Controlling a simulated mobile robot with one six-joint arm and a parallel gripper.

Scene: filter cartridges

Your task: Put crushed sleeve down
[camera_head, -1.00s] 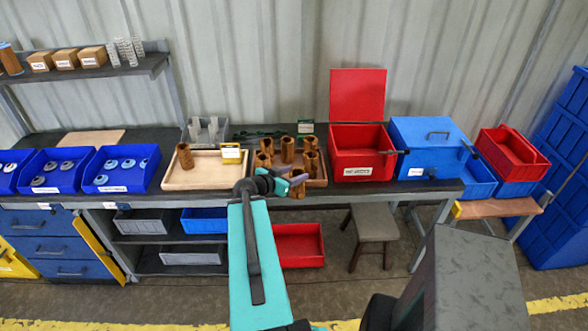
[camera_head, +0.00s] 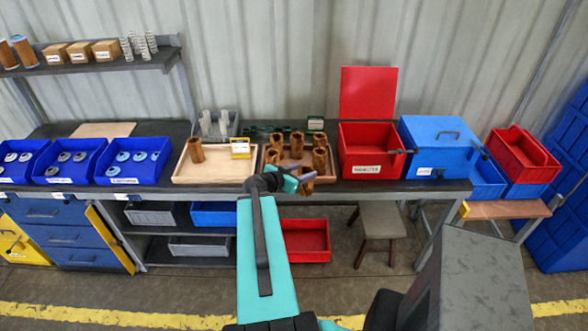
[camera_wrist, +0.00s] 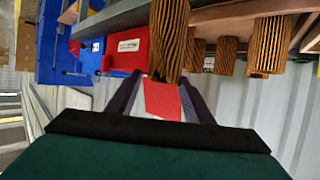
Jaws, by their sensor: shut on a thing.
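My gripper (camera_head: 303,180) is shut on a brown pleated sleeve (camera_wrist: 169,42), which sticks out between the two fingers in the wrist view. In the head view the held sleeve (camera_head: 306,187) is at the front right edge of the wooden tray of sleeves (camera_head: 331,178), partly hidden by the gripper. I cannot tell whether it touches the tray, or make out any crushing. Several similar sleeves (camera_head: 297,144) stand in that tray.
An open red box (camera_head: 372,151) with a raised lid and white label stands right of the sleeve tray. A blue box (camera_head: 440,145) is beside it. Blue bins (camera_head: 128,160) with discs stand at the left. A red bin (camera_head: 305,241) and a stool (camera_head: 378,222) are below the bench.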

